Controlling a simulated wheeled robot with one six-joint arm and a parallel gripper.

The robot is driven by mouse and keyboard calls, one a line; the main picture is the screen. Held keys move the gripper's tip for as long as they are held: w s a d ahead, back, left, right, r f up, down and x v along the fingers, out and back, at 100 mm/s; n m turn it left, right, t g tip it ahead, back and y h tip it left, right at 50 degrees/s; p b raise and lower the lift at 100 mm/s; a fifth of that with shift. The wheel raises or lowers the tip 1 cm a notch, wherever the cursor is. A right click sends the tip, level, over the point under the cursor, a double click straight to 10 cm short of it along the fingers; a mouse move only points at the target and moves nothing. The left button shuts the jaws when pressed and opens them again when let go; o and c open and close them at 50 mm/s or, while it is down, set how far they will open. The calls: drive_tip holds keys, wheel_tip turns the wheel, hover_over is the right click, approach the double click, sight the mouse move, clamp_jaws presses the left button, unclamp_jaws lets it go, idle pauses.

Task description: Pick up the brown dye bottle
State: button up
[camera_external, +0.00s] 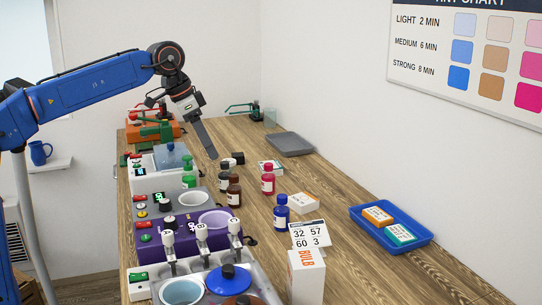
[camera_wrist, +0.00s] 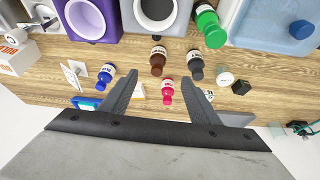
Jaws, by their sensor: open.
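The brown dye bottle (camera_external: 234,191) stands upright on the wooden counter, right of the row of machines. In the wrist view the brown bottle (camera_wrist: 158,61) shows beyond the fingertips, roughly centred between them. My gripper (camera_external: 213,156) is above the counter; in the wrist view its two fingers (camera_wrist: 160,74) are spread apart with nothing held. A black bottle (camera_wrist: 195,66) stands close beside the brown one and also shows in the external view (camera_external: 223,177). A pink-red bottle (camera_wrist: 167,91) appears between the fingers, and a blue bottle (camera_wrist: 105,76) is left of them.
A green bottle (camera_external: 188,173) stands among the machines. A purple machine (camera_external: 186,237) with a pot borders the brown bottle's left side. Small boxes, a number card (camera_external: 308,235) and a blue tray (camera_external: 424,240) lie to the right. A grey tray (camera_external: 290,144) lies farther back.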

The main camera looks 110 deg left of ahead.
sight(235, 194)
drive_tip(key=x, duration=1.7)
drive_tip(key=shift+w+f, duration=0.25)
drive_tip(key=shift+f, duration=0.05)
drive_tip(key=c, duration=1.2)
